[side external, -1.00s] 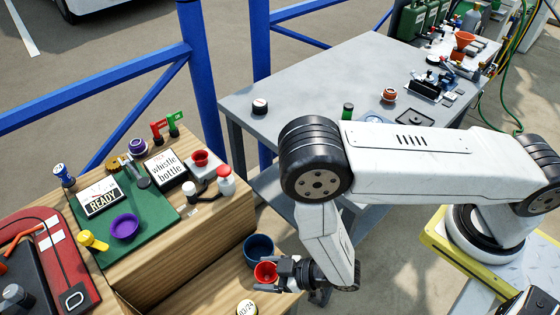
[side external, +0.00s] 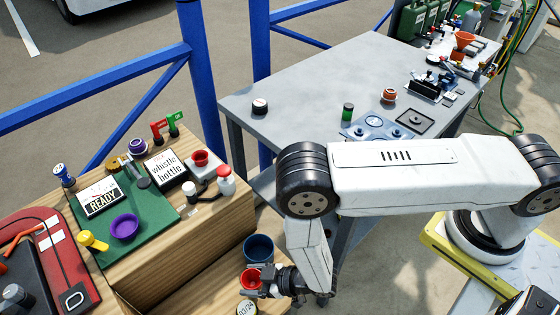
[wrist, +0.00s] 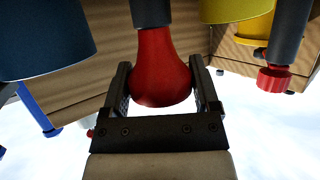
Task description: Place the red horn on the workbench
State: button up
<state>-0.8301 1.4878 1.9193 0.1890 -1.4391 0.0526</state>
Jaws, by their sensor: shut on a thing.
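The red horn (side external: 250,279) is low in the side view, in front of the wooden stand's lower ledge. In the wrist view its flared red bell (wrist: 161,70) sits between the two fingers of my gripper (wrist: 160,84), with a dark narrow part beyond it. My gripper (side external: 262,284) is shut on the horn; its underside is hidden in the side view. The grey-topped workbench (side external: 310,85) stands behind and to the right, away from the horn.
A dark blue cup (side external: 258,247) stands close behind the horn. A round, marked lid (side external: 246,308) is just below it. The wooden stand (side external: 222,215) holds a green mat (side external: 150,200) and several small items.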

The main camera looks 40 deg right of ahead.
jog(key=shift+f, duration=0.8)
jog(key=shift+f, duration=0.1)
jog(key=o, duration=1.2)
jog(key=v, duration=1.2)
